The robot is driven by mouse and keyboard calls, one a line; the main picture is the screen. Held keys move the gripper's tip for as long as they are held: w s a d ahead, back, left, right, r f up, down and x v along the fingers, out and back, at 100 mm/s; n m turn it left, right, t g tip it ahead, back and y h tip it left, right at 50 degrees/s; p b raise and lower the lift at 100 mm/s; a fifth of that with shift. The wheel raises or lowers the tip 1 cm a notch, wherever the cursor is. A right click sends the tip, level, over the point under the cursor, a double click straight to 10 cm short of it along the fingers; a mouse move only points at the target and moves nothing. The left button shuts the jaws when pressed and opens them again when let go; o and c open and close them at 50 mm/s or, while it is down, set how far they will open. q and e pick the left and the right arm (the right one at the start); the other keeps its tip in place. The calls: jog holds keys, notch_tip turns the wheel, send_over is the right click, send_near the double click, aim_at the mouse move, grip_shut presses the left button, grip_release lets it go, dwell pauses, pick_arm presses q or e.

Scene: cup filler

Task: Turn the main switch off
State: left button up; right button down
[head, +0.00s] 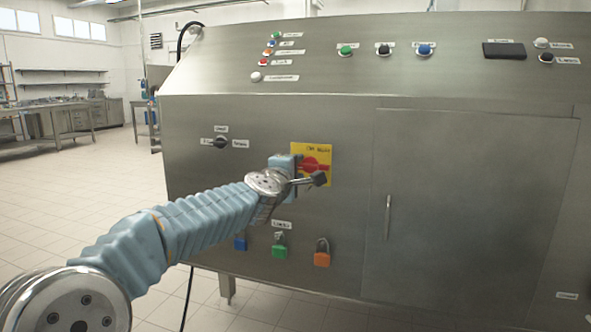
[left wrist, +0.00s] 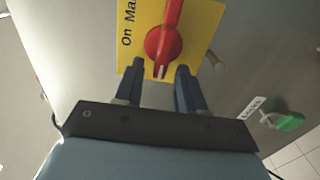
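The main switch is a red rotary knob (head: 312,163) on a yellow plate (head: 325,150), on the front of the steel cabinet. In the left wrist view the red knob (left wrist: 163,45) shows on its yellow plate (left wrist: 205,22), with a white mark on its near end. My left gripper (head: 318,178) is in front of the plate and partly covers the knob in the head view. In the left wrist view my left gripper (left wrist: 160,78) is open, one dark finger on each side of the knob's near end. Whether the fingers touch it cannot be told. My right gripper is not in view.
A black selector (head: 222,142) is left of the switch. Green (head: 280,248) and orange (head: 322,254) padlocks hang below it. A door handle (head: 388,216) stands out to the right. Buttons line the sloped top panel. The floor at left is clear.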

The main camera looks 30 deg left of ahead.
pick_arm(q)
jog(key=shift+s, duration=0.1)
jog(key=v, duration=1.3)
jog(key=shift+s+p, duration=0.3)
jog(key=shift+p, duration=0.15)
jog(key=shift+f, duration=0.1)
jog(key=w+d+f+m+g+h+p, duration=0.1)
jog(key=w+d+f+m+g, duration=0.1)
jog(key=w+f, duration=0.35)
jog(key=w+d+f+m+g+h+p, duration=0.1)
jog(key=w+d+f+m, duration=0.1)
jog(key=f, duration=0.7)
jog(key=d+f+m+g+h+p, duration=0.1)
jog(key=d+f+m+g+h, duration=0.2)
jog(key=f, duration=0.7)
jog(key=d+f+m+g+p, duration=0.25)
jog(key=d+f, duration=0.25)
jog(key=f, duration=0.5)
jog(key=s+d+f+m+g+h+p, duration=0.1)
jog(key=s+d+f+m+g, duration=0.3)
jog(key=s+f, duration=0.7)
jog(key=s+d+f+m+g+h+p, duration=0.1)
jog(key=s+d+f+m+g, duration=0.3)
jog(key=s+d+f, duration=0.5)
jog(key=s+f+m+h, duration=0.1)
jog(key=s+f, duration=0.1)
jog(key=s, duration=0.1)
jog(key=shift+s+d+f+h+p, duration=0.2)
jog(key=shift+s+f+h+p, duration=0.1)
jog(key=shift+s+p, duration=0.1)
